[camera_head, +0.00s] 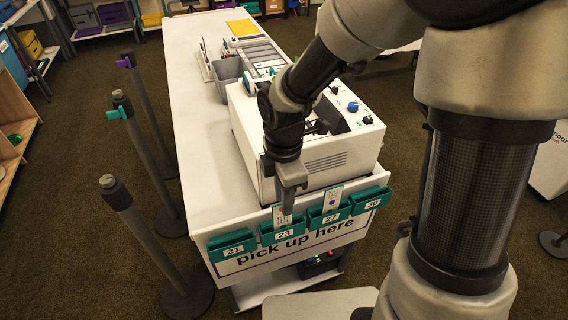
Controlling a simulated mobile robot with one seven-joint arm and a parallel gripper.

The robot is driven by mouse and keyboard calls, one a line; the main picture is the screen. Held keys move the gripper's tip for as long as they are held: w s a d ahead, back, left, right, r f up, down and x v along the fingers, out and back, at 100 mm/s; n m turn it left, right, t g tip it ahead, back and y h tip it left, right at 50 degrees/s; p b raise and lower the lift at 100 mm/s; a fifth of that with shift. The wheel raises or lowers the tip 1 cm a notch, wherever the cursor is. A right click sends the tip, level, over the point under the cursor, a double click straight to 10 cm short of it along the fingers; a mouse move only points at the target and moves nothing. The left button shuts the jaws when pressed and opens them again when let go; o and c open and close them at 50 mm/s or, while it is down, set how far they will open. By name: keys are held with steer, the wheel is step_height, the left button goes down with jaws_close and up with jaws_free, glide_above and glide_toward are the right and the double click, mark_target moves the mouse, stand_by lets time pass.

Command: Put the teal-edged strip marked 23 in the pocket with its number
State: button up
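A white strip (281,219) with small dark marks stands upright at the pocket marked 23 (283,235), a teal pocket on the front of the counter. Its lower end meets the pocket mouth and seems to be inside. Its number and teal edge are too small to make out. My gripper (289,205) points down right above this pocket, its fingers overlapping the strip's upper part. The fingers show edge-on, so I cannot tell whether they grip the strip or stand just apart from it.
Teal pockets marked 21 (232,244), 27 (329,216) and 30 (371,199) flank it; another strip (333,199) stands in 27. A white machine (325,150) sits close behind my gripper. A grey bin (227,80) is farther back. Posts (116,190) line the left side.

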step_height(320, 180, up, 11)
steer(key=p, duration=0.1)
steer(key=shift+p, duration=0.4)
steer(key=shift+r, duration=0.1)
stand_by(0.3)
